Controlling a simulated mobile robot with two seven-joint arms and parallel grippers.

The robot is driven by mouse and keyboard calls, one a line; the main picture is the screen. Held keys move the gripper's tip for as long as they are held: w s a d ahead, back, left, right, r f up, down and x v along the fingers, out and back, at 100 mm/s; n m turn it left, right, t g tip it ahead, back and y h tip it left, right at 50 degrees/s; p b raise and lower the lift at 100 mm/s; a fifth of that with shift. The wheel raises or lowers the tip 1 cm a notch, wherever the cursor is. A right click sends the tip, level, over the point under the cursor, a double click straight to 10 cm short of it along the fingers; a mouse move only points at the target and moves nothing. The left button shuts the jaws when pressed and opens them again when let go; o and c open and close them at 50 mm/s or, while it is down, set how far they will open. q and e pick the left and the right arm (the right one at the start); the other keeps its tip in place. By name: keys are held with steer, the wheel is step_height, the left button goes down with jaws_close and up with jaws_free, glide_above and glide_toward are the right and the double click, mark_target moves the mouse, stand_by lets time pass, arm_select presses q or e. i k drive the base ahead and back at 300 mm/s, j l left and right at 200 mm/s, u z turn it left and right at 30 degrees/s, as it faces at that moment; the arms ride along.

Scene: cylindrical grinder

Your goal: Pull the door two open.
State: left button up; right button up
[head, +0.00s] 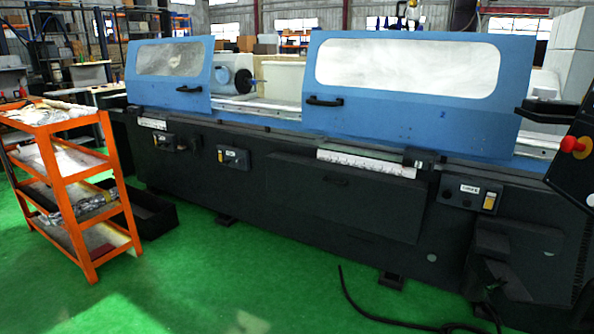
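Door two (420,117) is the large blue sliding door on the right of the grinder, with a wide window and a small "2" on its lower right. Its black handle (325,101) is at its lower left corner. A smaller blue door (168,98) stands at the left, with its own black handle (189,89). Between the two doors is a gap where a blue workhead with a dark chuck (241,81) shows. Neither of my grippers is in view, and nothing is seen touching the handles.
An orange shelf cart (70,188) with loaded shelves stands on the green floor at the left front. A control panel with a red button (574,144) juts in at the right edge. A dark cable (380,318) lies on the floor. The floor before the grinder's middle is mostly clear.

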mark_target(406, 63)
steer(key=i, duration=1.2)
steer(key=i+z, duration=0.25)
steer(key=i, duration=0.3)
steer(key=i+j+z, duration=0.2)
steer(key=i, duration=0.3)
